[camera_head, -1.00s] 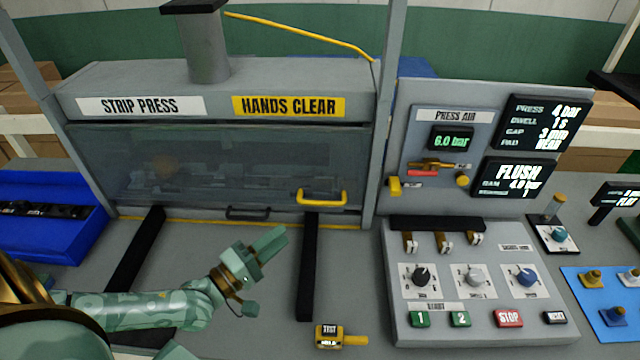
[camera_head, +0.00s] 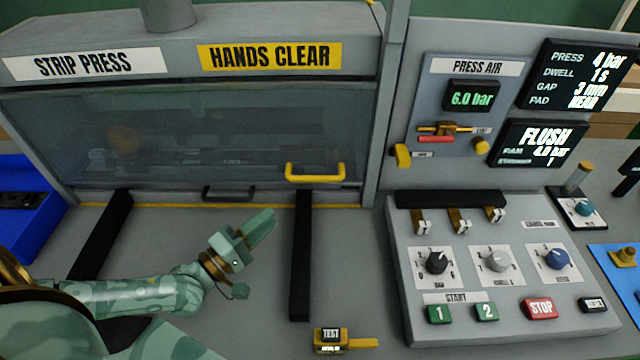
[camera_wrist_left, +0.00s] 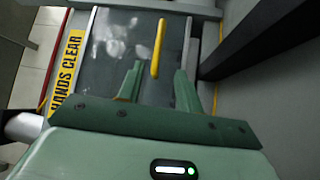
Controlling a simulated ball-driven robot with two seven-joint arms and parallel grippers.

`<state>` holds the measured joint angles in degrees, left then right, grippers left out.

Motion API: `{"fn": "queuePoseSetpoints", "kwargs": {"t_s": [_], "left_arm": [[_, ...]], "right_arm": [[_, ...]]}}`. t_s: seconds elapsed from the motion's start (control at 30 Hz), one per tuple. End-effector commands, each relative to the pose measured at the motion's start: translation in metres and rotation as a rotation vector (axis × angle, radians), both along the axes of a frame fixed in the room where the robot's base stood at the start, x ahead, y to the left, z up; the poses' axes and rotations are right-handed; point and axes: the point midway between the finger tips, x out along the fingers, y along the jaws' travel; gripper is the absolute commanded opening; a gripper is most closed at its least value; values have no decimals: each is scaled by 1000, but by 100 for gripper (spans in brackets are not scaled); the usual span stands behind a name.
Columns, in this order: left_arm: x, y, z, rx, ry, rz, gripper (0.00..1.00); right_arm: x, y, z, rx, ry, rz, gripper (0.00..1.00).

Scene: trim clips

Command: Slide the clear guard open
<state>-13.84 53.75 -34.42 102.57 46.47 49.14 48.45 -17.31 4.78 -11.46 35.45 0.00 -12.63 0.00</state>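The clear guard (camera_head: 200,135) is a see-through panel across the front of the strip press, and it is down. Its yellow handle (camera_head: 315,178) is at the panel's lower right. In the left wrist view the yellow handle (camera_wrist_left: 158,48) shows ahead, beyond and between the two fingers. My left gripper (camera_head: 258,230) is in front of the press, below and left of the handle, apart from it. In the wrist view its fingers (camera_wrist_left: 158,88) are spread with nothing between them. My right gripper is not in view.
Two black rails (camera_head: 301,255) run forward from the press on the bench. A yellow test tool (camera_head: 345,341) lies at the front. A control box (camera_head: 510,265) with knobs and buttons stands to the right. A blue tray (camera_head: 25,205) is at the left.

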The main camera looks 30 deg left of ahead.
Motion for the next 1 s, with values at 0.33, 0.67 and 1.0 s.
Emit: {"fn": "queuePoseSetpoints", "kwargs": {"t_s": [0.33, 0.67, 1.0], "left_arm": [[59, -21, 9, -3, -7, 1, 36], [129, -46, 18, -2, -3, 0, 36], [152, -54, 20, 0, 0, 0, 36]], "right_arm": [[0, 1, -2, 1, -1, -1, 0], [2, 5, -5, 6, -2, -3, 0], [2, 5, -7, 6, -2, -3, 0]]}}
